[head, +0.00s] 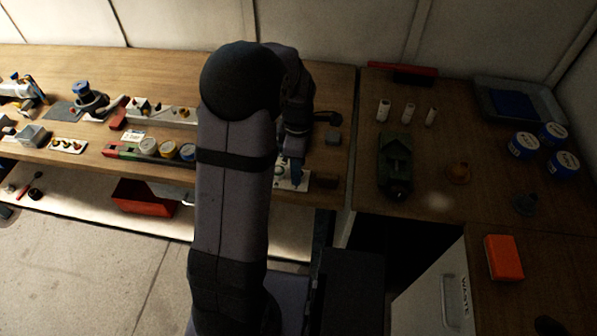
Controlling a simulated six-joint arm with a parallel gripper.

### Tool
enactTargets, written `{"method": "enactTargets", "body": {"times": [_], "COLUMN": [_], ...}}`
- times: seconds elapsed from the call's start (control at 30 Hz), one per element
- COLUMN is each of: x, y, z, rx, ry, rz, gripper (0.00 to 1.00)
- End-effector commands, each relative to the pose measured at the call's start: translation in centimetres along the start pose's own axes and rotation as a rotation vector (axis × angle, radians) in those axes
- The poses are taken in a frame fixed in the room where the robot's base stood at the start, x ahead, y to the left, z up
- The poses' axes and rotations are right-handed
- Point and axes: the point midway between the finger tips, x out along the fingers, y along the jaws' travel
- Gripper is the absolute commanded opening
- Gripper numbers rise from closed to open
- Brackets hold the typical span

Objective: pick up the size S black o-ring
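My arm comes up from the bottom centre of the head view and bends down to my gripper (291,180) near the front edge of the wooden bench. The gripper is small, dark and seen from behind, so its fingers cannot be made out as open or shut. It is at or just above a small white card (303,184) that shows partly around it. A dark greenish ring-like mark shows on the card beside the gripper. I cannot make out which ring is the size S black o-ring, or whether the gripper touches it.
Several round tins (168,149) and a red-and-green strip (121,151) stand left of my arm. The right bench holds a dark green device (396,163), white cylinders (383,110), blue-white tubs (523,145) and an orange block (503,257).

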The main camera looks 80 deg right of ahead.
Motion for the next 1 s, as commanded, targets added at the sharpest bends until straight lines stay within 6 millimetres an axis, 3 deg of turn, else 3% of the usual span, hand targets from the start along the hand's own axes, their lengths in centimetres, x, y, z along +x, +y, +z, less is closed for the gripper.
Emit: {"method": "enactTargets", "body": {"times": [0.03, 0.2, 1.0], "x": [0.0, 0.0, -1.2], "y": [0.0, 0.0, 0.0], "z": [0.0, 0.0, 0.0], "rx": [0.0, 0.0, 0.0], "ry": [0.0, 0.0, 0.0], "rz": [0.0, -0.001, -0.001], "gripper": [0.38, 0.02, 0.0]}}
